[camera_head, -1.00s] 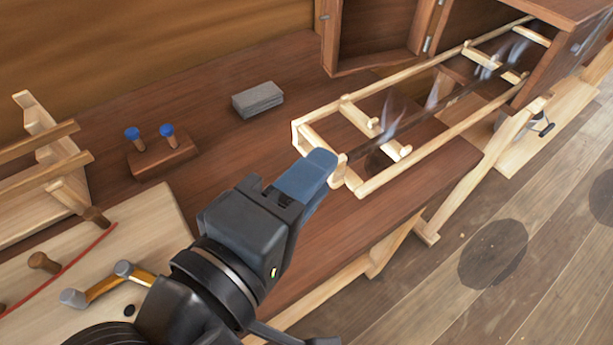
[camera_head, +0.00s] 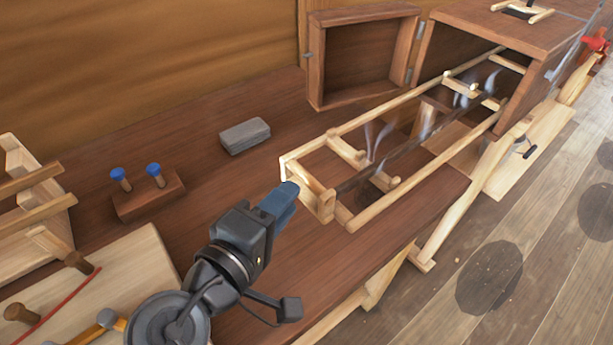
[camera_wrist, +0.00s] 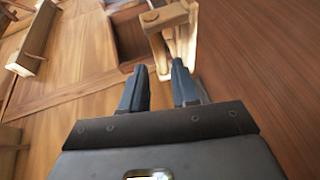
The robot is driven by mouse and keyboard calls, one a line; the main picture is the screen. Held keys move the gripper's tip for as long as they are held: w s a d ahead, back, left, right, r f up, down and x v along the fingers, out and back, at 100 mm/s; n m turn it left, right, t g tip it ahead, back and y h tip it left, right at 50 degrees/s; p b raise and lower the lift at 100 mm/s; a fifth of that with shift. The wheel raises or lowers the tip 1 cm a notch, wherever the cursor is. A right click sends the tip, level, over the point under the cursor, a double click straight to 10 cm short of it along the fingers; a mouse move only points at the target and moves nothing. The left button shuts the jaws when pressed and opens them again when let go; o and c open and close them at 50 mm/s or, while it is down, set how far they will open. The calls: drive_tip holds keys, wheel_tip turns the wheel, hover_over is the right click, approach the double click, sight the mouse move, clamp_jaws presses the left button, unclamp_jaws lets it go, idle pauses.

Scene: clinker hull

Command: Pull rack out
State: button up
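The rack (camera_head: 400,195) is a long pale wooden frame with cross rungs and pegs. It sticks well out of the open end of a dark wooden box (camera_head: 530,75), its far part still inside. A dark strip (camera_head: 410,145) lies along it, with wisps of steam. My gripper (camera_head: 290,190) is just in front of the rack's near end piece (camera_head: 325,205).
The box's door (camera_head: 362,55) hangs open at the left of its mouth. A grey block (camera_head: 245,135) and a wooden stand with two blue-topped pegs (camera_head: 148,195) sit on the bench (camera_head: 225,185). A pale board with pegs (camera_head: 110,285) lies at lower left. Floor is open at right.

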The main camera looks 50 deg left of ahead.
sight(306, 176)
drive_tip(key=shift+p+x, duration=0.5)
drive_tip(key=shift+x, duration=3.1)
drive_tip(key=shift+c, duration=0.3)
clamp_jaws()
drive_tip(key=shift+s, duration=0.1)
